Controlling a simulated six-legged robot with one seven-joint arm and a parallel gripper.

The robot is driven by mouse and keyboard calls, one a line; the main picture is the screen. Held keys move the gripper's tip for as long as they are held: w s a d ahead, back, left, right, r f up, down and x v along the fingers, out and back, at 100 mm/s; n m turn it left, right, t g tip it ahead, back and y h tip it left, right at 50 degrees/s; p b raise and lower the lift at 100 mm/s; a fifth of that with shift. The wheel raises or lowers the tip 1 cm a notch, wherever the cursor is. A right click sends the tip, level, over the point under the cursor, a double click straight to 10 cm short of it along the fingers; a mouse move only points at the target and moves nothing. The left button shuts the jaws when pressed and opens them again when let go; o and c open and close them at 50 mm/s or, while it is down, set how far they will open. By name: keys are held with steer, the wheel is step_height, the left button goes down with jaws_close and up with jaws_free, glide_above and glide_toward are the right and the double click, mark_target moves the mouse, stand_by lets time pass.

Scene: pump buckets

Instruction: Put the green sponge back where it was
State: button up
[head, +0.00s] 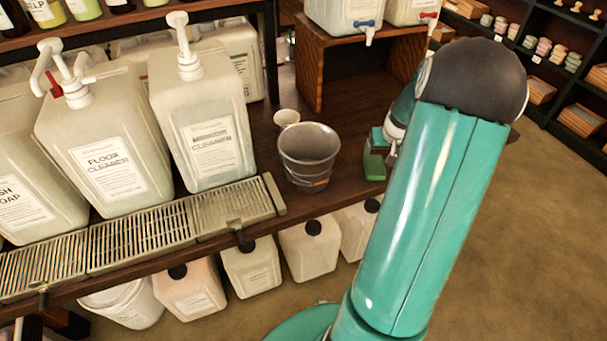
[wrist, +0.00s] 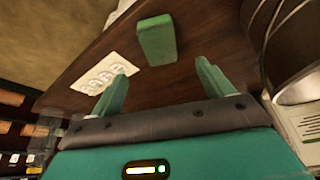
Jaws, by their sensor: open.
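The green sponge (wrist: 157,40) is a small block on the dark wooden counter in the wrist view, close to the counter's edge. My gripper (wrist: 161,70) is open, with its two green fingers apart and nothing between them. The sponge is just beyond the fingertips, roughly in line with the gap, and appears apart from them. In the head view a green block that looks like the sponge (head: 374,168) shows right of the metal bucket, partly hidden by my arm. My fingers are mostly hidden there.
The metal bucket (head: 309,155) stands on the counter, with a small white cup (head: 287,118) behind it. Large pump jugs (head: 204,130) and a drip grate (head: 140,238) are left. A wooden stand (head: 345,60) is behind. A pale plate with several round shapes (wrist: 105,74) lies near the left finger.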

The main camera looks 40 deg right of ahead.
steer(key=w+a+r+n, duration=0.2)
steer(key=a+r, duration=0.6)
steer(key=a, duration=0.5)
steer(key=w+a+r+n, duration=0.2)
steer(key=a+r, duration=0.6)
steer(key=a, duration=0.4)
steer(key=s+a+r+n+t+y, duration=0.1)
steer(key=s+a+r, duration=0.1)
steer(key=s+a, duration=0.5)
steer(key=s+a+r+n+t+y, duration=0.1)
steer(key=s+a+r+n, duration=0.1)
steer(key=s+a, duration=0.5)
steer(key=a+r, duration=0.1)
steer(key=a, duration=0.5)
steer(key=shift+a+y, duration=0.25)
steer(key=shift+y, duration=0.05)
steer(key=shift+r, duration=0.1)
